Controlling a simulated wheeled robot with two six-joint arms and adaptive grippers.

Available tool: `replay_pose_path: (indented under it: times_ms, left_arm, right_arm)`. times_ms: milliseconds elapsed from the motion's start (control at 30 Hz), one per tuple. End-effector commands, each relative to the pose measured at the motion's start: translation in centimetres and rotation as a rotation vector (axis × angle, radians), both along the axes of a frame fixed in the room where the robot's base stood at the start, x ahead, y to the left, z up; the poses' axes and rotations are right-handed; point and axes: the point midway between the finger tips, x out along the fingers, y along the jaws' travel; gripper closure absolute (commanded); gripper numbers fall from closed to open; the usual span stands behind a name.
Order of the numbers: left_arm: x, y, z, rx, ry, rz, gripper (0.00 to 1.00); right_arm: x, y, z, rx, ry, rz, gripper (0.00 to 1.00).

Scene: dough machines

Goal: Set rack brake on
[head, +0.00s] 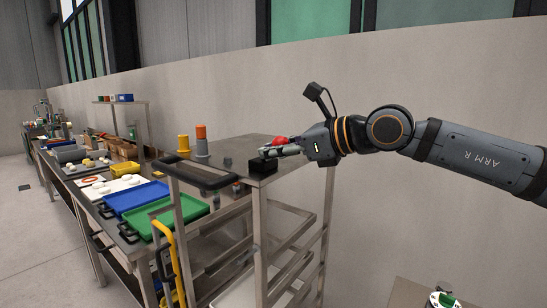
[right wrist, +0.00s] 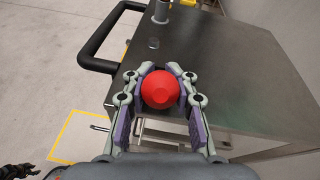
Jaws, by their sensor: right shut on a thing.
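The rack (head: 262,205) is a metal frame with a dark flat top, a black push handle and open shelf rails below. A red knob (head: 281,141) sits at its top; it is round in the right wrist view (right wrist: 160,90). A small black block (head: 263,166) is at the near corner of the top, close to the fingers. My right gripper (head: 275,151) reaches in from the right, and its fingers close around the red knob from both sides in the right wrist view (right wrist: 160,72). The knob's base is hidden. My left gripper does not show in the head view.
A long bench at left carries a green tray (head: 178,217), a blue tray (head: 135,197) and a yellow bin (head: 126,170). Orange-topped (head: 201,140) and yellow-topped posts stand beyond the handle. A yellow bar (head: 168,262) rises in front. A wall is behind; floor at left is open.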

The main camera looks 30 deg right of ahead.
Motion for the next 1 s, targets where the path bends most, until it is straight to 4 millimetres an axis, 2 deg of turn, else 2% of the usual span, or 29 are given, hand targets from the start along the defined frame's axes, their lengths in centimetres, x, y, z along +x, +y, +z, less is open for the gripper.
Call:
replay_pose_path:
  times_ms: [267,300,500,833,1000]
  left_arm:
    - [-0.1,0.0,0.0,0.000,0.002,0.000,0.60]
    - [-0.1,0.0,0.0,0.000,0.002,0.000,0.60]
    - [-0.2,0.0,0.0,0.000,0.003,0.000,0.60]
    - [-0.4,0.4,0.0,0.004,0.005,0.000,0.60]
    - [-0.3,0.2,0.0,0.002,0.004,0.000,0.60]
  right_arm:
    - [0.0,0.0,0.0,0.001,-0.001,0.001,1.00]
    - [0.0,0.0,0.0,0.001,-0.001,0.001,0.74]
    - [0.0,0.0,0.0,0.000,0.000,0.001,0.48]
    - [0.0,0.0,0.1,-0.001,0.003,0.000,0.48]
    - [0.0,-0.1,1.1,-0.005,0.007,-0.001,0.48]
